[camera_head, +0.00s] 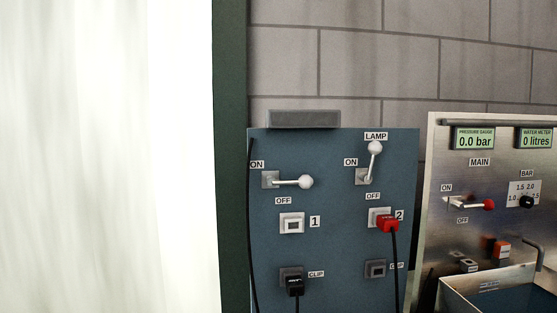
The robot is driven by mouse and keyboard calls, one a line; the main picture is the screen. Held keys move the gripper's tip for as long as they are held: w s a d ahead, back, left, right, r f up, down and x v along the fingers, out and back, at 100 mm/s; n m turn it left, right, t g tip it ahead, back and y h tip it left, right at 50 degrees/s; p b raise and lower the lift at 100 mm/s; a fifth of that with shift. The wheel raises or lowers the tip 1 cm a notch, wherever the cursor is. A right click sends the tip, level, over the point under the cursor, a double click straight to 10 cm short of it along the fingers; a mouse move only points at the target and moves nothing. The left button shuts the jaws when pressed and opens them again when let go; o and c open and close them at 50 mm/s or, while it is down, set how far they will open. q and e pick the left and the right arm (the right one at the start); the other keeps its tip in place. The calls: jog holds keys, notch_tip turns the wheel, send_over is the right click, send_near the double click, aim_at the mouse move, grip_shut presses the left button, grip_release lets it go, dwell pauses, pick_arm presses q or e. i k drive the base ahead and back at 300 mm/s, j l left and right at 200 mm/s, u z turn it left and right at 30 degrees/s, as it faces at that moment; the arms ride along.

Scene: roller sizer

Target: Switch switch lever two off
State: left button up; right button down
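A blue panel (335,250) with two lever switches stands in the middle of the camera_head view. The right switch lever (371,162), under a LAMP label (376,136) and above the socket marked 2, has a white ball knob and points up, with ON beside it and OFF below. The left switch lever (293,181), above the socket marked 1, points to the right, roughly level. Neither of my grippers is in view, and nothing touches either lever.
A red plug (388,223) with a black cable sits in socket 2. A black plug (295,285) sits in the lower left clip. A metal panel (445,155) with gauges and a red-knobbed lever (475,203) stands at right, with a metal basin (510,285) below.

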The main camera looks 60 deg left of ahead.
aim_at(375, 147)
jog(key=u, duration=1.35)
